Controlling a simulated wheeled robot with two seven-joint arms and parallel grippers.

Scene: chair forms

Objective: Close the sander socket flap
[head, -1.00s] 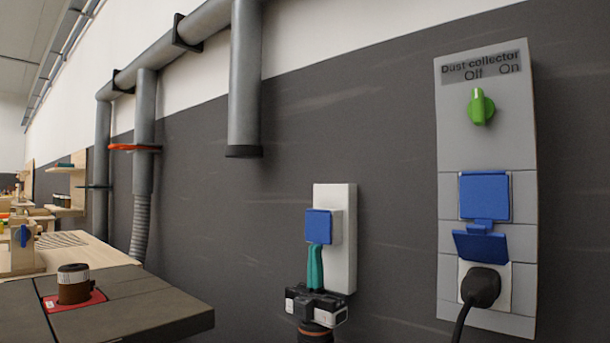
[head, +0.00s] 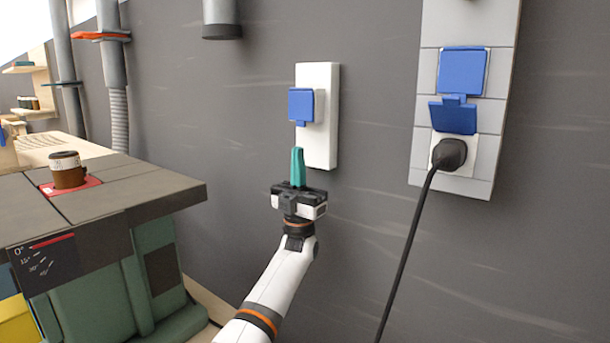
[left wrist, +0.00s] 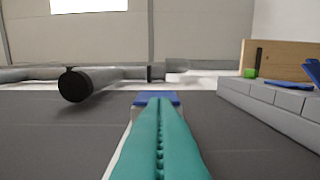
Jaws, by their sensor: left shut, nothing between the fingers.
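A white wall panel (head: 322,150) carries a small socket box with a blue flap (head: 301,104). My left gripper (head: 298,152) has teal fingers, pressed together and empty. It points up just below the flap, with a visible gap between fingertips and flap. In the left wrist view the teal fingers (left wrist: 160,140) point at the flap (left wrist: 156,98), partly covering it. My right gripper is not in view.
A grey panel (head: 425,165) to the right has a closed blue flap (head: 462,71), a raised blue flap (head: 453,116), and a black plug (head: 449,154) with a hanging cable. Pipes hang above.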

